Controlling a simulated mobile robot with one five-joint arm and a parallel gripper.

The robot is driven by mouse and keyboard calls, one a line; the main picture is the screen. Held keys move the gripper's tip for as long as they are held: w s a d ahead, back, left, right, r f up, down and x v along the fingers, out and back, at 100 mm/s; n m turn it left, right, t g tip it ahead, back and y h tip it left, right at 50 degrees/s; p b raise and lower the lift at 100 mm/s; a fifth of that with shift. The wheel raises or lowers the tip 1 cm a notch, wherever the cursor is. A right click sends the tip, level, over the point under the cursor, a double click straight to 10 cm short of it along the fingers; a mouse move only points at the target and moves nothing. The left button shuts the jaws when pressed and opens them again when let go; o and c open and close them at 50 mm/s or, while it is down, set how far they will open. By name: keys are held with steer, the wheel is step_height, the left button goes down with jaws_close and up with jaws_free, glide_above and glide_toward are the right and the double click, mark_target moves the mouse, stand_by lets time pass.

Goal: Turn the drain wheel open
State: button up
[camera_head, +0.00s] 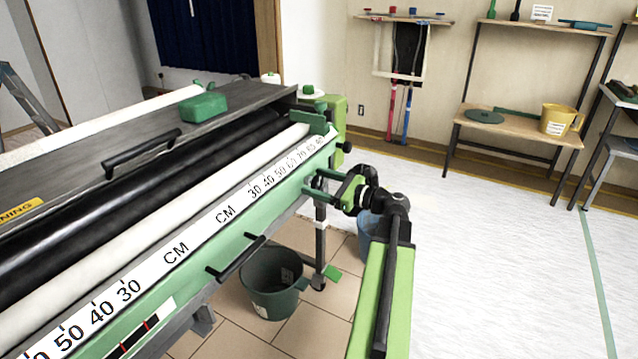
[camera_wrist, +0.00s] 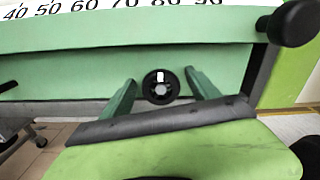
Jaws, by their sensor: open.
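The drain wheel (camera_wrist: 160,87) is a small round black wheel with a white mark, on the machine's green front panel in the wrist view. My gripper (camera_wrist: 161,78) has its two green fingers apart, one on each side of the wheel. The picture does not show clearly whether the fingers touch it. In the head view my gripper (camera_head: 314,186) points left at the right end of the green front of the pasting machine (camera_head: 205,232). I cannot make out the wheel in that view.
A dark green bucket (camera_head: 272,285) stands on the tiles below the machine, and a blue bucket (camera_head: 368,238) is partly behind my arm. A black knob (camera_wrist: 294,22) sticks out right of the wheel. A black handle (camera_head: 236,258) is on the machine's front. Floor to the right is clear.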

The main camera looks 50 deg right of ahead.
steer(key=shift+c, duration=0.4)
steer(key=c, duration=1.3)
steer(key=shift+n, duration=0.3)
steer(key=n, duration=0.5)
steer(key=shift+a, duration=0.1)
steer(key=n, duration=0.5)
steer(key=shift+f+n, duration=0.15)
steer(key=shift+n, duration=0.15)
steer(key=n, duration=0.5)
steer(key=shift+a+f, duration=0.1)
steer(key=n, duration=0.6)
steer(key=shift+f+b, duration=0.1)
steer(key=shift+b, duration=0.25)
steer(key=shift+n, duration=0.3)
